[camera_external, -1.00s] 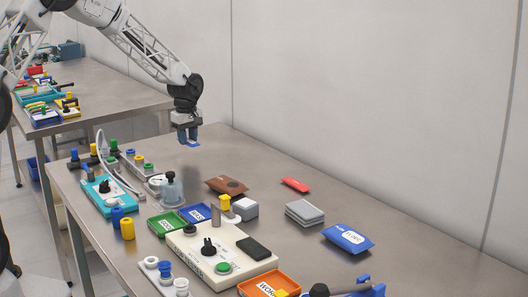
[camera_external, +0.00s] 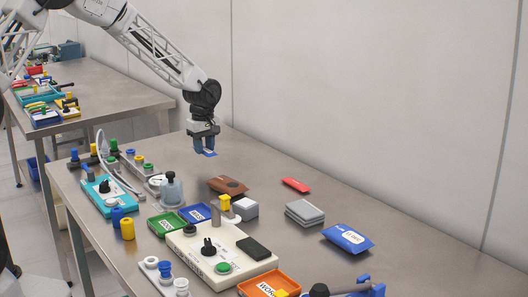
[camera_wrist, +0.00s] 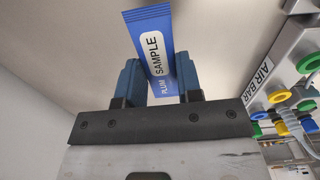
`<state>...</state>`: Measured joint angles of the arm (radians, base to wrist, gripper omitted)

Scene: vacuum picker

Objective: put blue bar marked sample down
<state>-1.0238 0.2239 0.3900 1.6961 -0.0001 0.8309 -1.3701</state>
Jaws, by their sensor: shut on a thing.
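The blue bar marked SAMPLE (camera_wrist: 152,48) is held between the two blue fingers of my gripper (camera_wrist: 158,82) in the wrist view. Its white label faces the camera and part of the lower text is cut off by the gripper. In the external view my gripper (camera_external: 205,147) hangs above the back part of the steel table (camera_external: 265,160), with the bar (camera_external: 210,154) showing as a small blue piece at the fingertips. The bar is apart from the things on the table.
A brown packet (camera_external: 227,186), a red bar (camera_external: 296,184), grey stacked pads (camera_external: 304,212) and a blue pouch (camera_external: 347,238) lie nearer the camera. A blue tray (camera_external: 195,214), green tray (camera_external: 166,224) and orange tray (camera_external: 262,285) stand by the cream control box (camera_external: 185,243). The table's back is clear.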

